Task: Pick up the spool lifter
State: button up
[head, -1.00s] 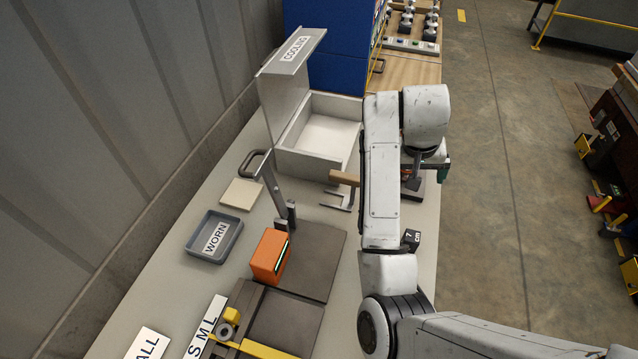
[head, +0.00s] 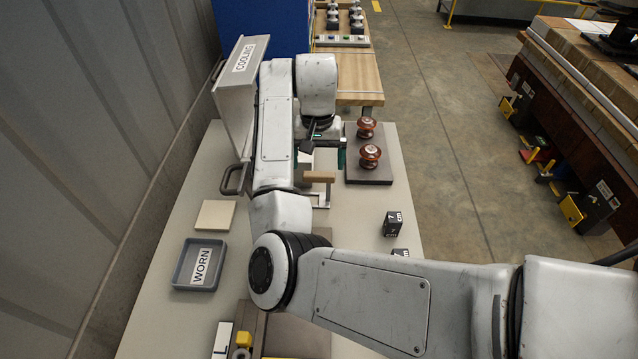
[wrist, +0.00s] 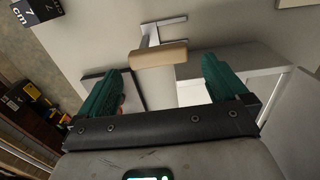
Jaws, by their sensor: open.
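The spool lifter, a two-pronged metal fork with a tan wooden handle (head: 318,177), lies on the grey bench below my gripper in the head view. In the wrist view its handle (wrist: 158,55) shows just beyond the fingertips, between them across the picture, with the metal fork behind it. My gripper (head: 320,157) has green fingers spread apart, with nothing between them. The same open fingers show in the wrist view (wrist: 163,75). The handle appears clear of both fingers; the exact height gap cannot be told.
The cooling box lid (head: 238,85) stands at the left, partly behind my arm. Two brown insulator spools (head: 370,155) sit on a dark plate at the right. A black size block (head: 392,224) and the worn tray (head: 178,279) are also on the bench.

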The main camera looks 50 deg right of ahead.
aim_at(319, 173)
jog(key=shift+s+f+p, duration=0.15)
jog(key=shift+f+p, duration=0.65)
jog(key=shift+f, duration=2)
jog(key=shift+c, duration=0.3)
jog(key=shift+d, duration=0.1)
jog(key=c, duration=0.8)
jog(key=shift+r, duration=0.15)
